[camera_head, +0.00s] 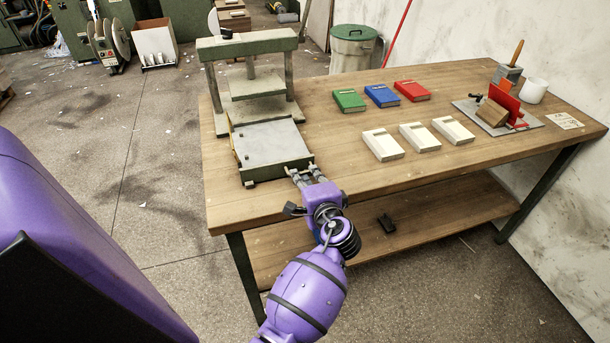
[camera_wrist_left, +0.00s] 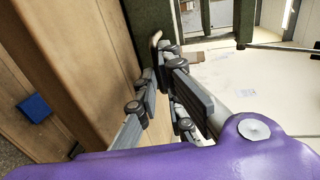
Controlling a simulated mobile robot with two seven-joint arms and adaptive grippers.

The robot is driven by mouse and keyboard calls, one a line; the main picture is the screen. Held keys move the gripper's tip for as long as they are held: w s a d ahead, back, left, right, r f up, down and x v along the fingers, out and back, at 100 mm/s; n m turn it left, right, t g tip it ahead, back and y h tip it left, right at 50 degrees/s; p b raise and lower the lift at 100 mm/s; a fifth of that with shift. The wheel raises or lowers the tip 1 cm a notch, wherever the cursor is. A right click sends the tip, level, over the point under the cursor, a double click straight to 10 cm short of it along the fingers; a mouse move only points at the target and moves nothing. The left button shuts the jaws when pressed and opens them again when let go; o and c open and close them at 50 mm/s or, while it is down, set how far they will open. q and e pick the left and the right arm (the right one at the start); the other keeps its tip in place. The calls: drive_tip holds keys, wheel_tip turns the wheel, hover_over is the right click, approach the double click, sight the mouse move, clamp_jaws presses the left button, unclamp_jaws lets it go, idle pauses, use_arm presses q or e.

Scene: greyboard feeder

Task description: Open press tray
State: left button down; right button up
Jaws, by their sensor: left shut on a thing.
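The press (camera_head: 247,47) has a green frame and stands at the table's back left. Its press tray (camera_head: 268,143), a flat grey plate with a green front edge, lies in front of the frame, out from under the top beam. My left gripper (camera_head: 299,172) is at the tray's front right corner, shut on what looks like the tray's handle; the fingers cover most of it. In the left wrist view the gripper (camera_wrist_left: 172,92) shows close up, with a small tan handle end (camera_wrist_left: 156,39) at its tips beside a green part. My right gripper is not in view.
Green (camera_head: 349,100), blue (camera_head: 382,95) and red (camera_head: 412,90) books lie to the right on the wooden table (camera_head: 500,165). Several pale blocks (camera_head: 420,137) lie before them. A fixture with a red part (camera_head: 504,98) and a white cup (camera_head: 534,90) stand far right.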

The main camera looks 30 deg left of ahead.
use_arm(q)
drive_tip(key=shift+s+d+f, duration=0.1)
drive_tip(key=shift+s+d, duration=0.05)
drive_tip(key=c, duration=1.9)
unclamp_jaws()
drive_tip(key=v, duration=0.7)
drive_tip(key=shift+d, duration=0.15)
